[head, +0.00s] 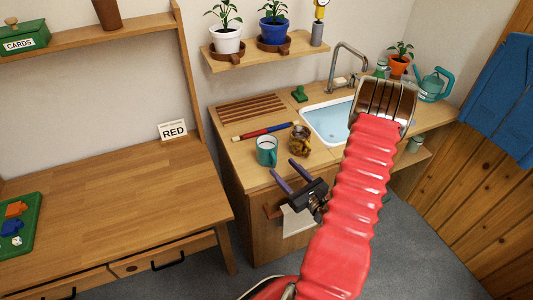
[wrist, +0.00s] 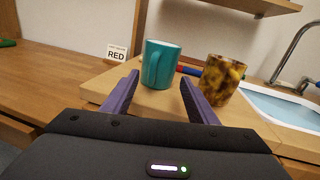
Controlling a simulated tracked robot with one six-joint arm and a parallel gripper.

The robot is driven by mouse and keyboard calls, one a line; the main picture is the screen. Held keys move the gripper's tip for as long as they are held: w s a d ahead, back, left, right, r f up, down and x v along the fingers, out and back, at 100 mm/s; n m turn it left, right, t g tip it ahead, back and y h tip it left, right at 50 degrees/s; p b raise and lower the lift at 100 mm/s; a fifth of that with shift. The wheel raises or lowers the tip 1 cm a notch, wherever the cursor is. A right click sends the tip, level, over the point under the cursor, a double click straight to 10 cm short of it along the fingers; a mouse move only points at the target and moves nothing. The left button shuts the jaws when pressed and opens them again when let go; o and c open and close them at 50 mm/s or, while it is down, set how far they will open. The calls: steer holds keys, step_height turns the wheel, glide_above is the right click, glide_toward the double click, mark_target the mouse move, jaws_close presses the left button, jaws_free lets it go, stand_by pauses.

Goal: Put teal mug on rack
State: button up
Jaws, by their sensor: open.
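The teal mug (head: 266,151) stands upright near the front left of the sink counter. Its handle faces my gripper in the wrist view, where the mug (wrist: 163,64) sits just beyond and between the fingers. My gripper (head: 285,173) is open and empty, in front of the mug at the counter's front edge. The fingers (wrist: 158,93) appear apart from the mug. The wooden slatted rack (head: 251,109) lies on the counter behind the mug, against the wall, and nothing stands on it.
A brown mottled mug (head: 300,140) stands right of the teal mug. A red and blue rod (head: 265,131) lies between the mugs and the rack. The sink (head: 330,122) with its tap (head: 345,65) is to the right. A shelf with potted plants (head: 262,50) hangs above.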

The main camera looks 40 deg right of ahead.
mark_target(269, 155)
stand_by(0.3)
steer(key=shift+w+d+r, duration=0.1)
steer(key=shift+w, duration=1.25)
steer(key=shift+w+r, duration=0.1)
steer(key=shift+w, duration=1.2)
steer(key=shift+c, duration=0.4)
jaws_close()
